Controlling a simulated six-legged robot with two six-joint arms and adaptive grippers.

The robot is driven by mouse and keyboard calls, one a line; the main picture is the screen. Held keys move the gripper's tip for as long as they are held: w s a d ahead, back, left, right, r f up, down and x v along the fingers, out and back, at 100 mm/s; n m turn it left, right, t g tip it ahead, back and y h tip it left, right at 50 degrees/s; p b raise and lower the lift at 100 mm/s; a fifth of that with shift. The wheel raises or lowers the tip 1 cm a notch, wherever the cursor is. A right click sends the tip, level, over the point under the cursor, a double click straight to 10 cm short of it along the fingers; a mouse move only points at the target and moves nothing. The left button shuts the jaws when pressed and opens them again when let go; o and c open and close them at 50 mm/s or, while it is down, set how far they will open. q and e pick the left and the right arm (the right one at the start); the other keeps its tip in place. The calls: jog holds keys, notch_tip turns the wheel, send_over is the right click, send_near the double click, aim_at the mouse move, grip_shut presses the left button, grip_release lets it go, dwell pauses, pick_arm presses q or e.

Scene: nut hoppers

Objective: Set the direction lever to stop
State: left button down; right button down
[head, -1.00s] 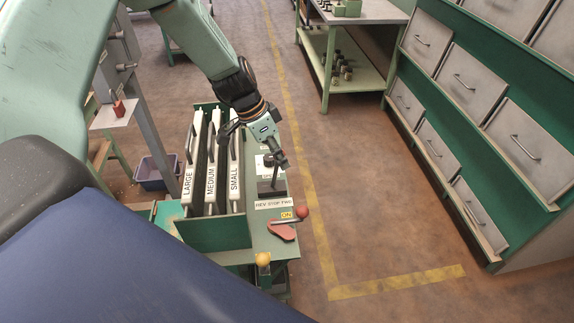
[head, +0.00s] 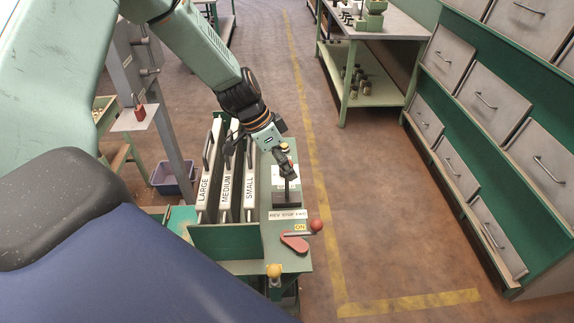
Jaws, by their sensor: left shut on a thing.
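The direction lever (head: 287,187) stands on a dark base on the green hopper stand, behind a label (head: 288,215) reading REV STOP FWD. It looks close to upright, near the middle of the label. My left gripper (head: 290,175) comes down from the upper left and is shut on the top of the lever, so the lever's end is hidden. My right gripper is not in view.
A red lever (head: 295,242) with a red ball and an ON label lies in front. A yellow knob (head: 274,271) is nearer. White slats (head: 226,180) marked LARGE, MEDIUM and SMALL stand left. Grey drawers (head: 475,90) line the right; floor between is clear.

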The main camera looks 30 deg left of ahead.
pick_arm(q)
jog(key=c, duration=1)
grip_release()
jog(key=shift+v, duration=4.05)
jog(key=shift+r, duration=0.1)
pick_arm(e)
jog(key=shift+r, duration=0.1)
